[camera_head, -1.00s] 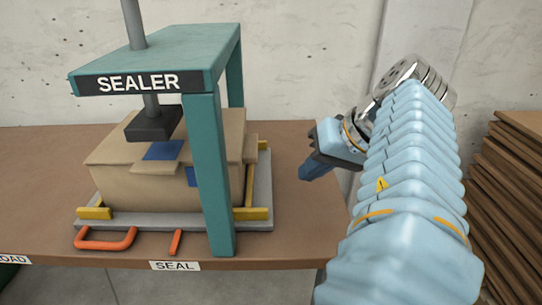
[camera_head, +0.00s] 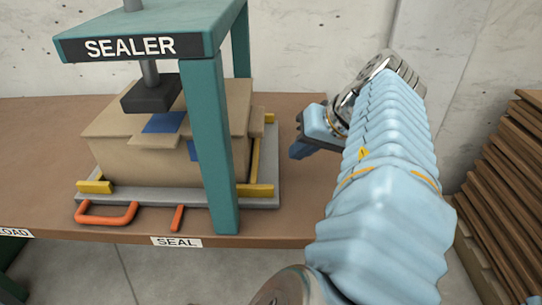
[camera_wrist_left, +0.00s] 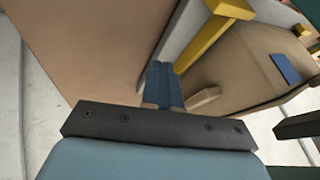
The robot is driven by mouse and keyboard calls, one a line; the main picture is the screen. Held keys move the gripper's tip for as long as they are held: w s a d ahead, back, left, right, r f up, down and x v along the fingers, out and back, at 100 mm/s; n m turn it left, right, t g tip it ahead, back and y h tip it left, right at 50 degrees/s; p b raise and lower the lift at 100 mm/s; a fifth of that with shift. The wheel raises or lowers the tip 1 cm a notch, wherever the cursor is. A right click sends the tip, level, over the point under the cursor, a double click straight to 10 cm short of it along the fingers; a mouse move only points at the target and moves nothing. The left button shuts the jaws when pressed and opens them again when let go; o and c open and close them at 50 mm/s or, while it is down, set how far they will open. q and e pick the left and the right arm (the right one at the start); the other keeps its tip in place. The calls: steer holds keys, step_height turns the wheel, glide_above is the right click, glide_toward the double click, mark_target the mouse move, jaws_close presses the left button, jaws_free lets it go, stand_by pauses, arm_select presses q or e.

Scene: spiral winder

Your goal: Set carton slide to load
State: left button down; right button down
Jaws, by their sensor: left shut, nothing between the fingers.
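The carton slide (camera_head: 150,197) is a grey tray with yellow guides, standing under the sealer at the SEAL label (camera_head: 176,242). An orange handle (camera_head: 106,220) sticks out at its front left. A brown carton (camera_head: 150,165) with blue patches rests on it, its top flaps partly raised. The LOAD label (camera_head: 14,233) is at the left picture edge, partly cut off. My left gripper (camera_head: 297,153) is shut and empty, to the right of the slide and apart from the handle. Its closed blue fingers (camera_wrist_left: 163,85) show in the left wrist view, with the carton (camera_wrist_left: 235,70) beyond. My right gripper is not in view.
The teal sealer frame (camera_head: 212,150) has a front post before the carton and a dark press head (camera_head: 151,94) over it. A stack of brown sheets (camera_head: 505,180) stands at the right. The brown table (camera_head: 40,160) is clear left of the slide.

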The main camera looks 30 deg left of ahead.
mark_target(260, 164)
arm_select(q)
steer(key=x, duration=0.3)
steer(key=shift+a+f, duration=0.25)
steer(key=shift+f, duration=0.05)
steer(key=shift+s+a+r, duration=0.15)
steer(key=shift+s+a, duration=0.55)
steer(key=shift+a, duration=0.35)
steer(key=shift+s+a+p, duration=0.3)
steer(key=shift+s+a, duration=0.05)
steer(key=shift+a, duration=0.25)
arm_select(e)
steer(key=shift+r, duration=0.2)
arm_select(q)
steer(key=shift+a, duration=0.1)
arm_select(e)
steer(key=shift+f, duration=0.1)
